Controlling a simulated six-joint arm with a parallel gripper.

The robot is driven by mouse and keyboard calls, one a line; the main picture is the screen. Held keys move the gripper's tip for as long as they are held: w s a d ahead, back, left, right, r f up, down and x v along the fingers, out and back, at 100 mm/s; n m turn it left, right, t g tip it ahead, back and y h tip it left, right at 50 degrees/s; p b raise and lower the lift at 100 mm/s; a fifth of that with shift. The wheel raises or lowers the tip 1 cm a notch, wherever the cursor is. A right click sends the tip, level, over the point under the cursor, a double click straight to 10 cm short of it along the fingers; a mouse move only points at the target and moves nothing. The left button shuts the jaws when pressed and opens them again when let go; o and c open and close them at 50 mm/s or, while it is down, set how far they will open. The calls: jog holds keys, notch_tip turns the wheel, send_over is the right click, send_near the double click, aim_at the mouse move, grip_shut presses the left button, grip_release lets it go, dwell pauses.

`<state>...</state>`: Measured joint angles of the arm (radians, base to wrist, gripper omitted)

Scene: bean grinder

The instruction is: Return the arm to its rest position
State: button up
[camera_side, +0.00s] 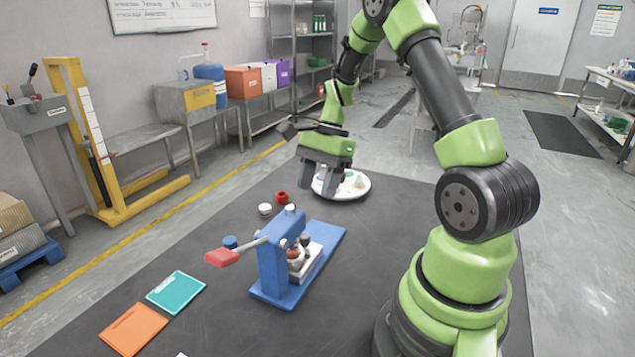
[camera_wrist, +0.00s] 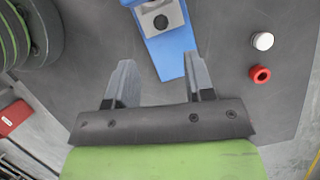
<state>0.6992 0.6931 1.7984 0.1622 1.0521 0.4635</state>
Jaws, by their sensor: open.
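My green arm stands at the right of the side view, and it reaches over the table to my gripper (camera_side: 318,182). The gripper hangs above the table near the white round plate, with its fingers pointing down. In the wrist view my gripper (camera_wrist: 158,78) shows two grey fingers spread apart with nothing between them. The blue grinder press (camera_side: 277,262) with its red-tipped lever (camera_side: 222,257) stands in front of the gripper. Its blue base also shows in the wrist view (camera_wrist: 172,55), beyond the fingers.
A white round plate (camera_side: 352,190) with small items lies behind the gripper. A red ring (camera_side: 282,197) and a white cap (camera_side: 265,209) sit near the press. Teal (camera_side: 176,291) and orange (camera_side: 134,330) cards lie at the front left. The dark table (camera_side: 205,250) has bare room around them.

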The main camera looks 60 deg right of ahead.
jog(key=s+a+r+n+t+h, duration=0.2)
jog(key=a+r+n, duration=0.3)
jog(key=a+r, duration=0.25)
jog(key=s+a+r+n+t+h, duration=0.1)
jog(key=s+a+r+n, duration=0.2)
jog(key=a+r+n, duration=0.4)
jog(key=s+a+r+n+t, duration=0.2)
jog(key=s+r+n+t, duration=0.1)
jog(key=s, duration=0.3)
jog(key=shift+s+a+r+n, duration=0.15)
jog(key=shift+s+a+n, duration=0.25)
jog(key=shift+n, duration=0.2)
